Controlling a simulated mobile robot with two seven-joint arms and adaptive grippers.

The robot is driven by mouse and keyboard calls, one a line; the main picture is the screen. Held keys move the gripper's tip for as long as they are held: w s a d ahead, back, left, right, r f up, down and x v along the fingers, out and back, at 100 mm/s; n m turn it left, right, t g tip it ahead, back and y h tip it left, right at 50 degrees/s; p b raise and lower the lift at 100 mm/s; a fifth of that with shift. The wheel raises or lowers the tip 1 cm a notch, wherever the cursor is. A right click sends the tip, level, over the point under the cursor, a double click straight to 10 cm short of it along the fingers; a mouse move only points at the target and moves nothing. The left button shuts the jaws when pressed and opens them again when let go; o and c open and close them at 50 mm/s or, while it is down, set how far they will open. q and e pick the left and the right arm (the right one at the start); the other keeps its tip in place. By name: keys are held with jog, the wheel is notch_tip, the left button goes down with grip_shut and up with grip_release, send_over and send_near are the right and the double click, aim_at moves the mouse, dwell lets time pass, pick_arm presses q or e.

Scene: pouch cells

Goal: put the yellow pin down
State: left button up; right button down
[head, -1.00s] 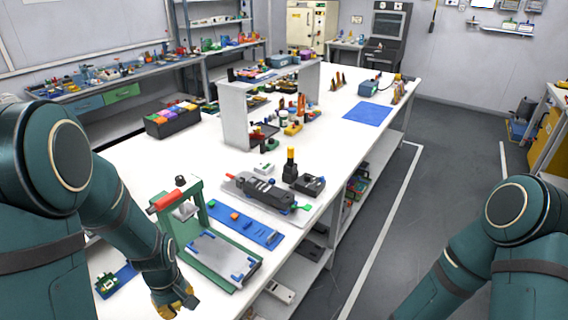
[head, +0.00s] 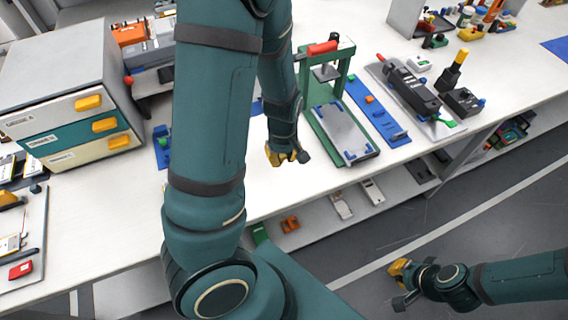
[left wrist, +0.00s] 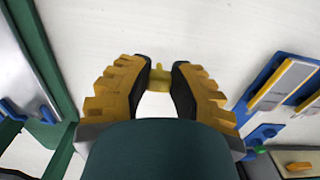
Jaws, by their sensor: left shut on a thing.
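My left gripper (head: 287,157) has yellow fingers and is low over the white worktop, just left of the green press. In the left wrist view the left gripper (left wrist: 160,75) is shut on the small yellow pin (left wrist: 159,80), which shows between the dark finger pads with white worktop beyond it. In the head view the pin cannot be made out. Whether it touches the worktop is not clear. My right gripper (head: 399,274) is at the lower right, over the floor and away from the table; its jaw opening cannot be made out.
The green press (head: 312,118) with its red handle stands right of my left gripper, with a blue strip (head: 377,112) beyond. A drawer cabinet (head: 60,95) stands at left. Bare worktop (head: 270,190) lies in front of the left gripper.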

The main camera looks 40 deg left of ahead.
aim_at(283, 159)
pick_arm(q)
jog(key=shift+f+b, duration=0.65)
jog(key=shift+f, duration=1.05)
jog(key=shift+f, duration=0.1)
jog(key=shift+f, duration=0.1)
jog(key=o, duration=0.7)
notch_tip(283, 159, up, 12)
jog(key=p, duration=0.5)
jog(key=shift+f+p, duration=0.25)
jog(key=shift+p, duration=0.1)
jog(key=shift+r, duration=0.5)
